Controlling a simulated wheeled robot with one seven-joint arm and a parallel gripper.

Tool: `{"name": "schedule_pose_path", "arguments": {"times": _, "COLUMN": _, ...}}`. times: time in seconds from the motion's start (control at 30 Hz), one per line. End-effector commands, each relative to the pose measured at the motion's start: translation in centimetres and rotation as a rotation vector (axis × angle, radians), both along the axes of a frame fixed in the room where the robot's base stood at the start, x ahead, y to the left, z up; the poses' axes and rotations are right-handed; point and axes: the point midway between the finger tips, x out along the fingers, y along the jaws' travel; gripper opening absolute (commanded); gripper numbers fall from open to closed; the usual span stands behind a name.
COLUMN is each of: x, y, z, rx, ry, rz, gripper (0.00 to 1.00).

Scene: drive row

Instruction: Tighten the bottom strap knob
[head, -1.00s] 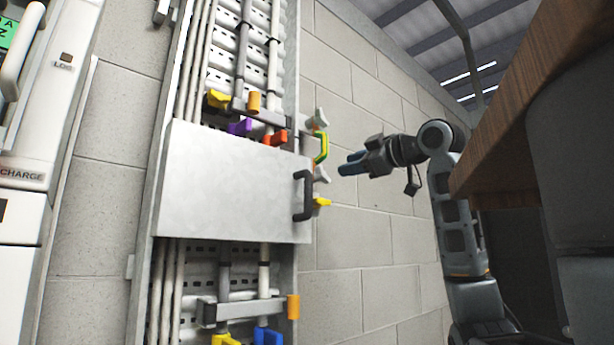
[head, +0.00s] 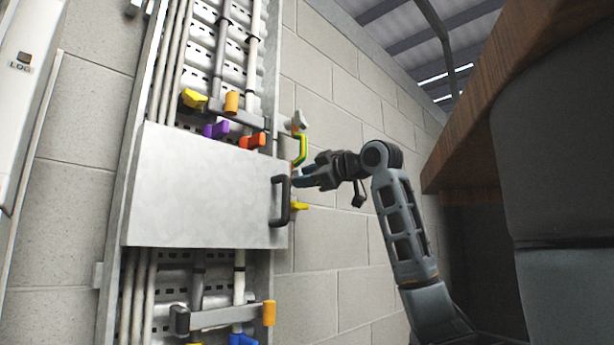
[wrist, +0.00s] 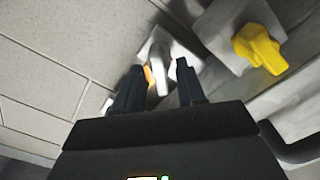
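My gripper (head: 300,178) is beside the right edge of the metal cover plate, near its black handle (head: 281,201). In the wrist view my gripper (wrist: 160,75) has its two dark fingers apart, with a pale grey knob (wrist: 157,60) between or just beyond the fingertips; contact cannot be told. In the head view that knob is hidden by the gripper. A yellow knob (head: 299,206) sits just below; it also shows in the wrist view (wrist: 260,50). The lower strap bar (head: 222,317) has an orange knob (head: 268,313) and a blue knob (head: 243,340), cut by the frame edge.
The cover plate (head: 200,190) spans the cable tray. Above it are yellow (head: 194,99), orange (head: 232,103), purple (head: 216,130) and red-orange (head: 252,141) knobs. A green-yellow handle (head: 302,148) and white knob (head: 299,121) stand just above my gripper. A wooden top (head: 475,105) hangs at right.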

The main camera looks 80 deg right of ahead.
Motion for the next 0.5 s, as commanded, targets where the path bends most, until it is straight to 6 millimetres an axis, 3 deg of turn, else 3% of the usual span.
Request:
{"name": "schedule_pose_path", "arguments": {"times": 0.07, "x": -0.01, "y": 0.00, "z": -0.01, "rx": 0.000, "ry": 0.000, "rz": 0.000, "gripper": 0.37}}
{"name": "schedule_pose_path", "arguments": {"times": 0.43, "x": -0.04, "y": 0.01, "z": 0.01, "rx": 0.001, "ry": 0.000, "rz": 0.000, "gripper": 0.02}}
{"name": "schedule_pose_path", "arguments": {"times": 0.5, "x": -0.04, "y": 0.01, "z": 0.00, "rx": 0.001, "ry": 0.000, "rz": 0.000, "gripper": 0.00}}
